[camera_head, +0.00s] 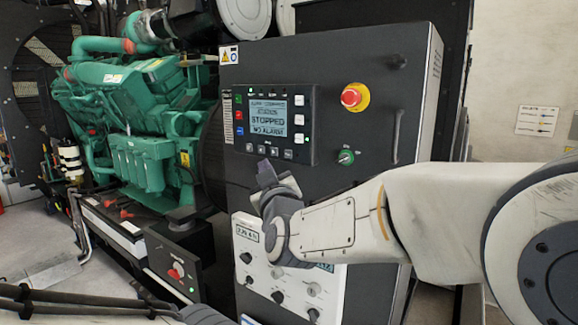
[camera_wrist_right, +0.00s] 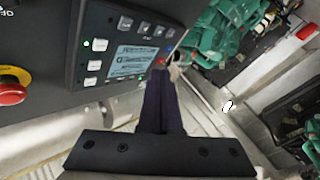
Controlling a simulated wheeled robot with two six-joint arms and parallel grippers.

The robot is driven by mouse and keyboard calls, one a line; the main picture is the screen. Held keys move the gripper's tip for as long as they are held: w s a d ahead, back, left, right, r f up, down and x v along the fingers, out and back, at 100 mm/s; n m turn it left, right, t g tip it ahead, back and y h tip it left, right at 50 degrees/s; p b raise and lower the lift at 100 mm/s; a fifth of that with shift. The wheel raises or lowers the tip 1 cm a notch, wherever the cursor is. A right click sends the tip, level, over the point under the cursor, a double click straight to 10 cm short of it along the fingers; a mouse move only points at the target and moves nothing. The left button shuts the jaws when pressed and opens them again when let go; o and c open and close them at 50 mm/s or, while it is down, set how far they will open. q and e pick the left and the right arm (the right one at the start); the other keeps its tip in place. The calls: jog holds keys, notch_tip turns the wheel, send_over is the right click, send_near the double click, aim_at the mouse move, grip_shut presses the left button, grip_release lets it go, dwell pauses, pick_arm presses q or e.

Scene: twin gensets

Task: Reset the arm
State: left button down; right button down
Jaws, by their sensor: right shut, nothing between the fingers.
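My right gripper (camera_head: 267,172) is in front of the dark control cabinet (camera_head: 370,75), just below the controller panel. In the right wrist view its two dark fingers (camera_wrist_right: 162,100) are together, with nothing between them. The controller panel (camera_head: 300,112) has a lit screen (camera_head: 268,117) that reads "STOPPED". The panel also shows tilted in the right wrist view (camera_wrist_right: 102,66). My right arm comes in from the right and hides part of the lower cabinet.
A red emergency stop button (camera_head: 351,97) and a green-ringed switch (camera_head: 346,157) are on the cabinet to the right of the panel. A white lower panel with knobs (camera_head: 275,272) is below the gripper. A green engine (camera_head: 140,125) stands at the left.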

jog(key=s+a+f+n+g+y+b, duration=0.1)
jog(key=s+a+f+g, duration=0.1)
jog(key=s+f+g, duration=0.6)
jog(key=s+a+f+g+y+b, duration=0.15)
jog(key=s+f, duration=0.45)
jog(key=f, duration=0.6)
jog(key=s+d+f+g+h, duration=0.2)
jog(key=s+d+f+g, duration=0.1)
jog(key=s, duration=0.4)
jog(key=s+d+f+m+g+h+b, duration=0.1)
jog(key=s+d+f+g+h, duration=0.1)
jog(key=s, duration=0.5)
jog(key=s+d+f+g+h+b, duration=0.1)
jog(key=s+d+f+g+h, duration=0.1)
jog(key=s+d+f+g, duration=0.2)
jog(key=s+d+f, duration=0.2)
jog(key=s+f, duration=0.2)
jog(key=shift+d+g, duration=0.25)
jog(key=shift+g, duration=0.1)
jog(key=shift+w, duration=0.1)
